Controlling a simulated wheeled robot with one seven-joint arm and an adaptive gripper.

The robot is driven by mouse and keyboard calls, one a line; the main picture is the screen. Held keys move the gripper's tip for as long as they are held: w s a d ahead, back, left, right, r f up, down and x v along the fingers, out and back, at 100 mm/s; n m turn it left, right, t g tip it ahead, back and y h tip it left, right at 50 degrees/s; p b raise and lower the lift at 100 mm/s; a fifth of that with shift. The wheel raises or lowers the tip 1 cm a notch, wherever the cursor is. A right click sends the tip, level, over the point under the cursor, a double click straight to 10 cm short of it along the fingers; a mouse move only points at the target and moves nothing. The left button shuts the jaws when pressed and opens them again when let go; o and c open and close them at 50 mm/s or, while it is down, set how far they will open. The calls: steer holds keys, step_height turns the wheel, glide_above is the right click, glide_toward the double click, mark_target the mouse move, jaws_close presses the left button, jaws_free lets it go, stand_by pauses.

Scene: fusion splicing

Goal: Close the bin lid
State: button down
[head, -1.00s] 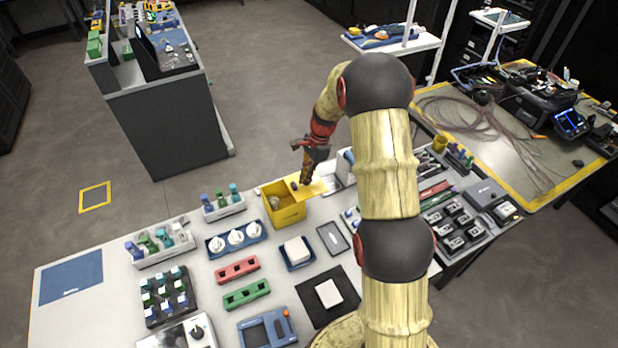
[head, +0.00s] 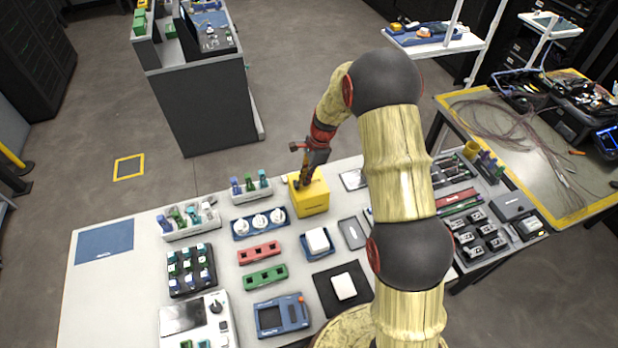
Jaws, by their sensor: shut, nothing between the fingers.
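The yellow bin (head: 311,203) stands on the white table near its far edge. Its lid (head: 318,185) lies down over the top, and the inside of the bin no longer shows. My gripper (head: 303,186) is shut and empty, pointing down at the left part of the lid. Its fingertips are at or just above the lid; I cannot tell whether they touch it.
A blue tray with several white round pieces (head: 262,224) and a rack of small bottles (head: 250,189) stand left of the bin. A white block in a blue tray (head: 318,241) and a dark flat plate (head: 352,232) lie in front.

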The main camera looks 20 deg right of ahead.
mark_target(315, 182)
steer(key=d, duration=0.4)
steer(key=shift+d+r+p, duration=0.15)
steer(key=shift+d+p, duration=0.05)
steer(key=shift+p, duration=0.2)
steer(key=v, duration=0.9)
steer(key=shift+r+p, duration=0.35)
steer(key=shift+p, duration=0.1)
steer(key=shift+s+a, duration=0.1)
